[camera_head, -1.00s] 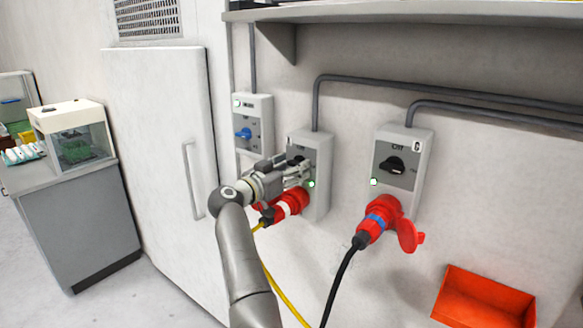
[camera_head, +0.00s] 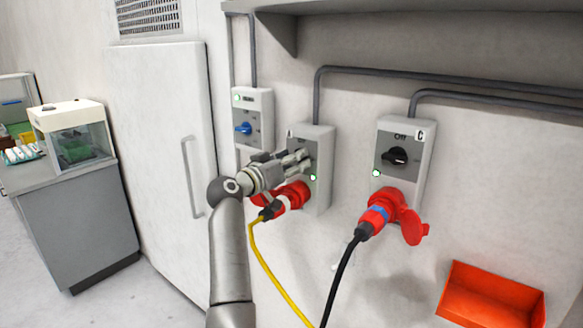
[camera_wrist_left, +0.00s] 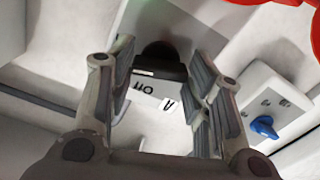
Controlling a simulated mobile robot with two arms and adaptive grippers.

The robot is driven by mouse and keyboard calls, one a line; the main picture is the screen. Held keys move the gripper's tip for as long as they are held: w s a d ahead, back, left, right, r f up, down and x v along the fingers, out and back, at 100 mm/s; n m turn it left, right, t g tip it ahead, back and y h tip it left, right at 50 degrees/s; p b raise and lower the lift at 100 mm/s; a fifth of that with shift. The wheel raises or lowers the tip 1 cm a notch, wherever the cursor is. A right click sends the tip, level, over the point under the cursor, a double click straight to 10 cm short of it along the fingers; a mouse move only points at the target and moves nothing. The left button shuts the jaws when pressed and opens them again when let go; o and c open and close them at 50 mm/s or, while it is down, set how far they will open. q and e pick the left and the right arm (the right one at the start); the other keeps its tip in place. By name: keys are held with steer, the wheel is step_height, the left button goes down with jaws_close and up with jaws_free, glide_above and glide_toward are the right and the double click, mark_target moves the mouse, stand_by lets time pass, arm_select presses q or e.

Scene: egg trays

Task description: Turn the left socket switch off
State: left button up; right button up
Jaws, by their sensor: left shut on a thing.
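The left socket box (camera_head: 319,151), marked A, is grey with a lit green light and a red plug (camera_head: 290,197) with a yellow cable below. Its black switch knob (camera_wrist_left: 160,68) shows in the left wrist view between my fingers, beside the word Off. My left gripper (camera_head: 300,160) is at the front of this box and hides the knob in the head view. In the wrist view the left gripper (camera_wrist_left: 160,75) has one finger on each side of the knob and is shut on it. My right gripper is not in view.
A similar socket box (camera_head: 423,150), marked C, with a black knob and red plug, is to the right. A grey box with a blue knob (camera_head: 243,128) is to the left. A red-orange bin (camera_head: 488,303) is low at right. A shelf (camera_head: 420,12) overhangs above.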

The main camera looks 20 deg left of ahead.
arm_select(q)
steer(key=n+p, duration=0.1)
steer(key=n, duration=0.1)
steer(key=shift+r+n, duration=0.1)
steer(key=shift+n, duration=0.3)
steer(key=n+p, duration=0.2)
steer(key=n, duration=0.2)
steer(key=shift+r+n+p, duration=0.1)
steer(key=shift+n+p, duration=0.2)
steer(key=shift+p, duration=0.1)
steer(key=n+p, duration=0.3)
steer(key=n, duration=0.2)
steer(key=shift+p, duration=0.3)
steer(key=shift+n+p, duration=0.75)
steer(key=shift+n, duration=0.35)
steer(key=o, duration=1)
steer(key=shift+f, duration=0.2)
